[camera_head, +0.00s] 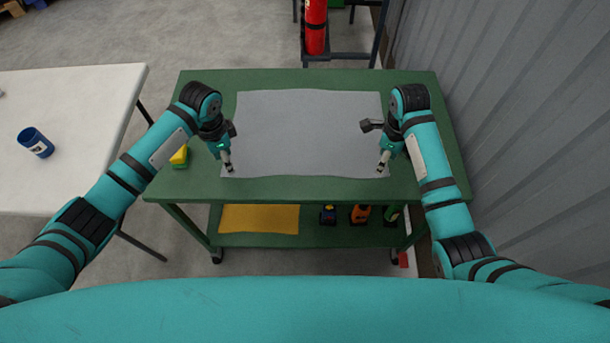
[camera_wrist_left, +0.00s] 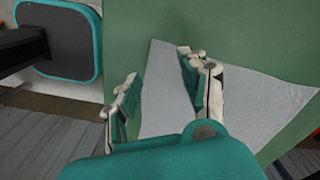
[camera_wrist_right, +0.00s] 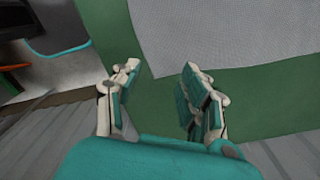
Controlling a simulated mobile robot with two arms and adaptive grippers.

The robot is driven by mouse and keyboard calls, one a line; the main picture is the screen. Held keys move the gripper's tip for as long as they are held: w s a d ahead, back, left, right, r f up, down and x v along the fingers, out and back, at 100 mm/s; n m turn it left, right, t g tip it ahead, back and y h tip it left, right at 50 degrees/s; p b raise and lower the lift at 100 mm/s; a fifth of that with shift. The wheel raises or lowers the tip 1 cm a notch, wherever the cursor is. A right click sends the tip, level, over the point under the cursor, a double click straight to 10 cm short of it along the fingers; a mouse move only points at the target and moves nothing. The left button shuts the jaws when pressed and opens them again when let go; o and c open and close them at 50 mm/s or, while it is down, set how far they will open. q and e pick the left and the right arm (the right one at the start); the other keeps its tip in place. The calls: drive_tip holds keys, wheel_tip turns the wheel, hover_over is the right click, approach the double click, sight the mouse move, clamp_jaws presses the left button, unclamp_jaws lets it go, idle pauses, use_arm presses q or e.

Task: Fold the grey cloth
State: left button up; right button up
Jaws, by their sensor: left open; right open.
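The grey cloth (camera_head: 310,130) lies spread flat on the green table (camera_head: 310,188), with slightly wavy edges. My left gripper (camera_head: 230,168) is at its near left corner, pointing down. In the left wrist view my left gripper (camera_wrist_left: 158,85) is open, with a corner of the cloth (camera_wrist_left: 165,110) showing between its fingers. My right gripper (camera_head: 382,167) is at the near right corner of the cloth. In the right wrist view my right gripper (camera_wrist_right: 158,85) is open and empty, with the cloth (camera_wrist_right: 220,35) beyond the fingers. I cannot tell whether either gripper touches the cloth.
A yellow and green sponge-like item (camera_head: 180,157) sits at the table's left edge. The lower shelf holds a yellow cloth (camera_head: 260,218) and several small items. A white table (camera_head: 80,105) with a blue cup (camera_head: 36,143) stands left. A corrugated wall (camera_head: 520,120) is close on the right.

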use_arm(q)
drive_tip(key=shift+f, duration=1.9)
use_arm(e)
drive_tip(key=shift+f, duration=1.95)
use_arm(q)
drive_tip(key=shift+f, duration=0.25)
use_arm(e)
drive_tip(key=shift+f, duration=0.2)
use_arm(q)
drive_tip(key=shift+r, duration=0.15)
use_arm(e)
drive_tip(key=shift+r, duration=0.15)
use_arm(q)
drive_tip(key=shift+c, duration=0.3)
use_arm(e)
drive_tip(key=shift+c, duration=0.3)
use_arm(q)
drive_tip(key=shift+s+f, duration=0.1)
drive_tip(key=shift+f, duration=0.1)
drive_tip(key=c, duration=0.8)
use_arm(e)
drive_tip(key=shift+s+f, duration=0.15)
drive_tip(key=shift+f, duration=0.05)
drive_tip(key=c, duration=0.8)
use_arm(q)
clamp_jaws()
use_arm(e)
clamp_jaws()
